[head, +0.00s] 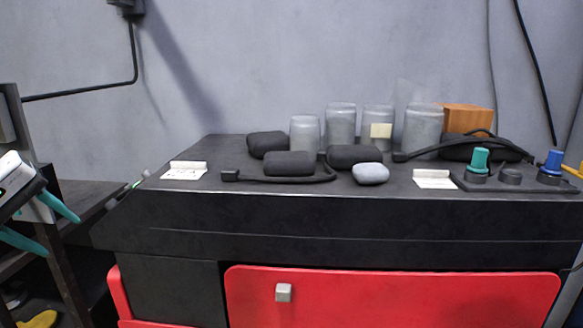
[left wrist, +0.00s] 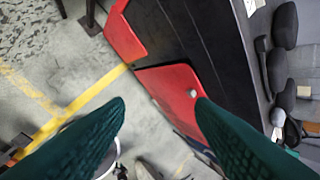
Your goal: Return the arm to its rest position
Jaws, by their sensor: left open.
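My left gripper (head: 62,237) is at the left edge of the head view, with its two teal fingers apart and nothing between them. It is left of the black workbench (head: 380,218) and clear of its top. In the left wrist view my left gripper (left wrist: 160,101) points down toward the floor, its dark teal fingers spread and empty. The bench's red front (left wrist: 178,92) lies beyond the fingertips there. My right gripper is not in view.
On the bench stand several grey cylinders (head: 341,126), dark rounded blocks (head: 290,163), a light grey block (head: 370,173), an orange box (head: 467,119) and a teal knob (head: 480,160). A dark shelf (head: 88,195) is at left. The grey floor (left wrist: 60,55) has a yellow line (left wrist: 88,98).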

